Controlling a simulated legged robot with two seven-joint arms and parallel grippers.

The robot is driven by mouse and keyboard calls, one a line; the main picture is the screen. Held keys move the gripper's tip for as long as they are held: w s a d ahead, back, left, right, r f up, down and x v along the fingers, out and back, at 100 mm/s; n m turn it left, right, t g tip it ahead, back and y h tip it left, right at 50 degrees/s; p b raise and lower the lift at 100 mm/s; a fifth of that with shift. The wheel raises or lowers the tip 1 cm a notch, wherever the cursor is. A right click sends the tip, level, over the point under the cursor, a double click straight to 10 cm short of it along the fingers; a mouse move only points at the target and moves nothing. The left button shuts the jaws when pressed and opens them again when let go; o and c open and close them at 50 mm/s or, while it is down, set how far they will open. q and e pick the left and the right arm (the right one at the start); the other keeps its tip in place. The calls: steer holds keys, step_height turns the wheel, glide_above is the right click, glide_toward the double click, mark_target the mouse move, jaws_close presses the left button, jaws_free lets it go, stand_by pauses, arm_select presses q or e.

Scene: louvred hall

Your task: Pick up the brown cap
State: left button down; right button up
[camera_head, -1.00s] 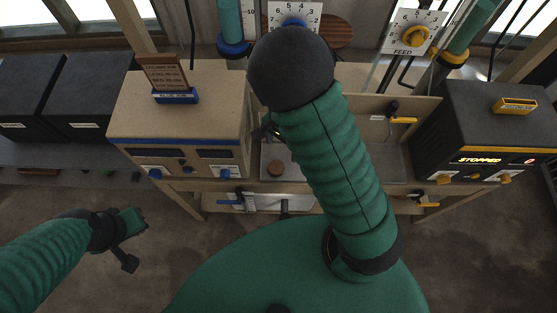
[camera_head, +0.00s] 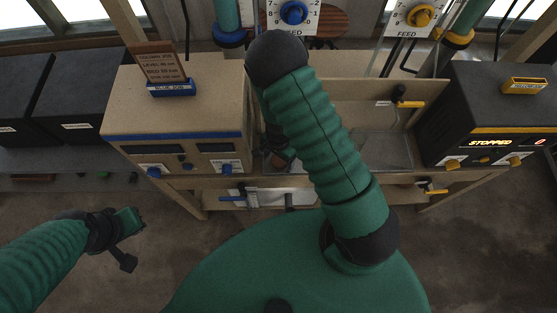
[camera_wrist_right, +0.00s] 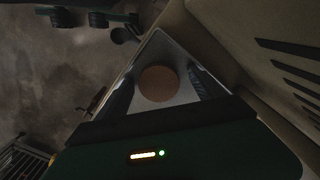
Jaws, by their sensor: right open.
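The brown cap (camera_wrist_right: 158,84) is a round, flat-looking disc on a pale tray (camera_wrist_right: 164,53) in the right wrist view. My right gripper (camera_wrist_right: 163,73) is open, with one finger on each side of the cap. I cannot tell whether the fingers touch it. In the head view my right gripper (camera_head: 277,143) is over the tray beside the blue-trimmed box, partly hidden by its own arm, and the cap is mostly hidden there. My left gripper (camera_head: 126,238) hangs at lower left, away from the bench; its jaw state is unclear.
A tan box with blue trim (camera_head: 176,108) stands left of the tray. A dark box reading STOPPED (camera_head: 490,112) stands at right. A tan panel (camera_head: 345,91) rises behind the tray. Black bins (camera_head: 80,100) sit at far left. Floor is open at lower left.

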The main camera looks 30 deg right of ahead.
mark_target(279, 159)
steer(key=shift+d, duration=0.35)
steer(key=c, duration=0.7)
steer(key=shift+a, duration=0.1)
steer(key=c, duration=0.7)
arm_select(q)
steer(key=shift+d, duration=0.2)
arm_select(e)
steer(key=shift+a, duration=0.1)
steer(key=shift+r, duration=0.1)
